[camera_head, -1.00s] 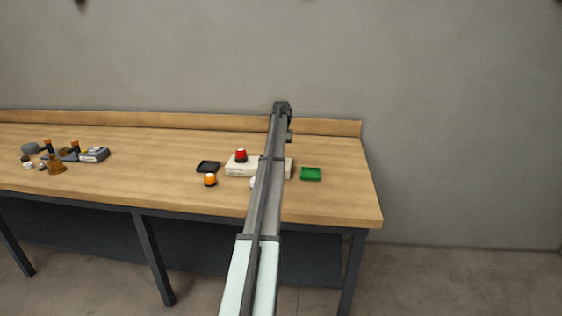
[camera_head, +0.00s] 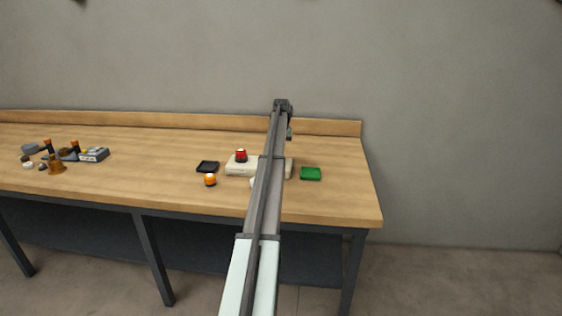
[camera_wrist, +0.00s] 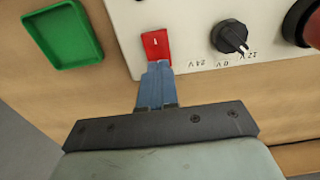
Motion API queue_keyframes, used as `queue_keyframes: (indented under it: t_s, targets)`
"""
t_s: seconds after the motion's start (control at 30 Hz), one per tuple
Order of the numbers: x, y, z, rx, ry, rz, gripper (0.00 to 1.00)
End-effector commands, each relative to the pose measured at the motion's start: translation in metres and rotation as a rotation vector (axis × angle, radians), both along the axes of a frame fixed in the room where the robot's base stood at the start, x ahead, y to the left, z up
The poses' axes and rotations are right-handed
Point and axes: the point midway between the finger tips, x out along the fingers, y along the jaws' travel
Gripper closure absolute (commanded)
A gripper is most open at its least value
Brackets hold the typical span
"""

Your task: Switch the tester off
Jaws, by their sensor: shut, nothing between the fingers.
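The tester is a cream-white box (camera_head: 238,169) on the bench, partly hidden behind my arm in the head view. In the wrist view its panel (camera_wrist: 194,50) carries a red rocker switch (camera_wrist: 155,47) with a white line mark on it. A black knob (camera_wrist: 230,37) with voltage markings sits to the right of the switch. My gripper (camera_wrist: 158,68) is shut and empty, its blue fingertips at the near edge of the red switch. I cannot tell whether they touch it. In the head view the fingers are hidden by the arm.
A green tray (camera_head: 310,174) lies right of the tester and a black tray (camera_head: 208,167) left of it. A red dome (camera_head: 241,156) is on the tester; an orange-topped piece (camera_head: 210,180) stands in front. Several items sit at the far left. The bench's right end is clear.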

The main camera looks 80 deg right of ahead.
Motion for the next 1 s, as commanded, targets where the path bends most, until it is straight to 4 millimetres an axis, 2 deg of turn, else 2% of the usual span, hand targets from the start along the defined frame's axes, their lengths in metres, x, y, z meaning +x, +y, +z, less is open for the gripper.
queue_keyframes:
  t_s: [0.7,1.0]
  targets:
    - [0.000,-0.001,0.047,0.000,0.000,0.000,1.00]
    - [0.000,0.000,0.053,0.000,0.000,0.000,1.00]
